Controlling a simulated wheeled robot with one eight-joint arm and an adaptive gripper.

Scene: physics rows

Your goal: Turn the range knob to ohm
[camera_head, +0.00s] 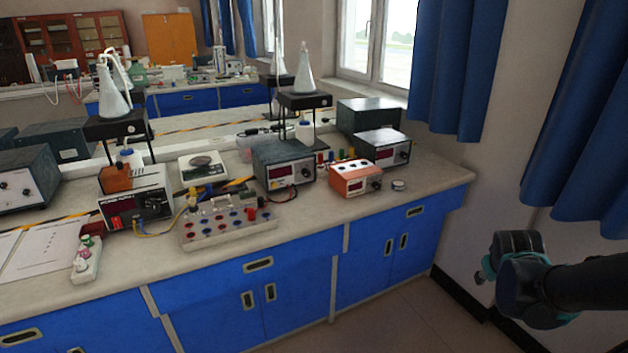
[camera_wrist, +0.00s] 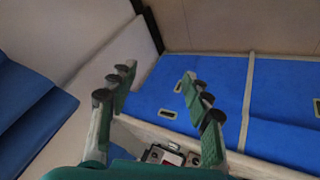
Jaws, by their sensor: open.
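Several boxed meters stand on the bench. Knob markings are too small to read, so I cannot tell which knob is the range knob. My gripper (camera_wrist: 155,92) is open and empty in the wrist view. In the head view it is at the right, off the bench's right end, mostly hidden by my wrist.
The grey bench top (camera_head: 440,176) has blue cupboards below. A terminal board (camera_head: 228,222), a scale (camera_head: 202,168) and a small round item (camera_head: 398,185) lie on it. Flask stands rise behind. A blue curtain (camera_head: 455,70) hangs right. The bench's right end is clear.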

